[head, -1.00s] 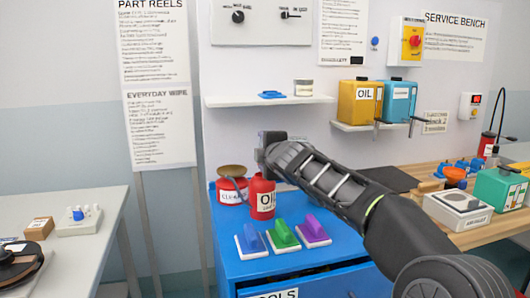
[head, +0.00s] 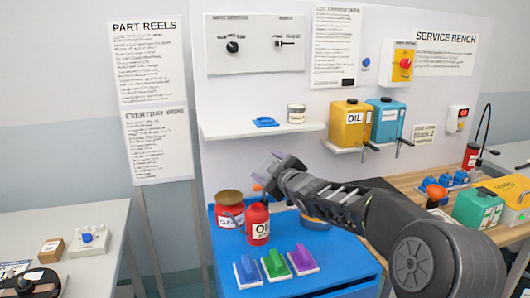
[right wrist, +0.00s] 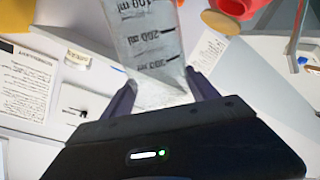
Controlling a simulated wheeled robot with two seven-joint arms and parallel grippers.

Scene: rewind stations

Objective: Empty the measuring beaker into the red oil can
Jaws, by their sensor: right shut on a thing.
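The red oil can (head: 257,228) stands on the blue cabinet top, its label facing me, with an orange piece (head: 257,187) at its top. My right gripper (head: 272,172) is above and slightly right of the can. In the right wrist view, my right gripper (right wrist: 160,92) is shut on the clear measuring beaker (right wrist: 150,40), which has black millilitre marks. In the head view the beaker is small and partly hidden by the gripper, so its tilt and contents are hard to tell. My left gripper is not in view.
A red tin (head: 229,212) with a brown lid stands left of the can. Blue, green (head: 274,264) and purple handled blocks lie in front. A shelf holds yellow (head: 352,125) and blue cans. A wooden bench (head: 405,185) with a green can (head: 478,207) lies right.

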